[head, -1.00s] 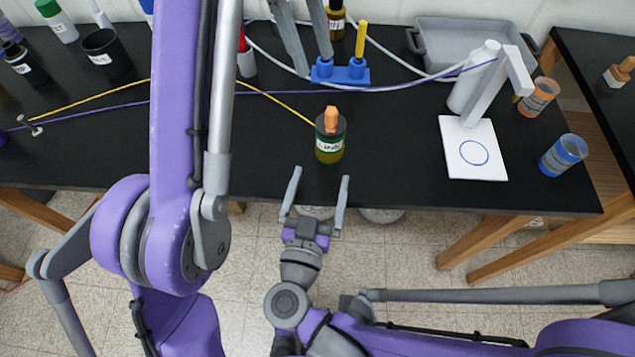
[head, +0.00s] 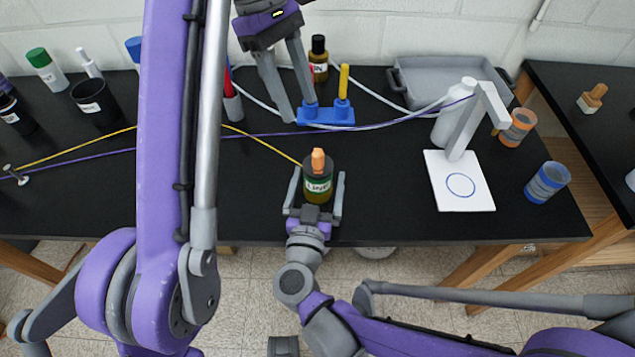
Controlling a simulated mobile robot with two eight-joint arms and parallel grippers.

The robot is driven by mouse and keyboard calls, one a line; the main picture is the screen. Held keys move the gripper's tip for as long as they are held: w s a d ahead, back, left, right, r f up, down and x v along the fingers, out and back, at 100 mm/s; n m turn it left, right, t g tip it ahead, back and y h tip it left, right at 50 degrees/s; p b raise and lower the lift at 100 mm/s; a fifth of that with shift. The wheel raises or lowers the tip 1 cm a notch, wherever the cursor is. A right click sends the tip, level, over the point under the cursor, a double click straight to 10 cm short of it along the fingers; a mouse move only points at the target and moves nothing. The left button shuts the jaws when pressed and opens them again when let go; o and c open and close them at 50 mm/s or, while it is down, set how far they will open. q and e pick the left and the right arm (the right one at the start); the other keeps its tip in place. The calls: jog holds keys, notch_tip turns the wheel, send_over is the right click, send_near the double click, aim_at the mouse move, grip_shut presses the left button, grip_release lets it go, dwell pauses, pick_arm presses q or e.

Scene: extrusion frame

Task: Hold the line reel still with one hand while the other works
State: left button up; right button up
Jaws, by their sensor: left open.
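The line reel (head: 318,187) is a dark cylinder with a green-and-white label and an orange top. It stands upright near the front edge of the black table (head: 390,215), with a yellow line (head: 270,146) running from it to the upper left. My right gripper (head: 318,178) is open around the reel, one finger on each side, with small gaps seemingly left between fingers and reel.
A purple line (head: 385,120) crosses the table behind the reel. A white stand with a square base (head: 468,197), a white bottle (head: 450,122) and orange and blue jars (head: 547,182) are at right. A grey tray (head: 415,88) is behind. A black cup (head: 98,100) stands at left.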

jog(key=c, duration=1.5)
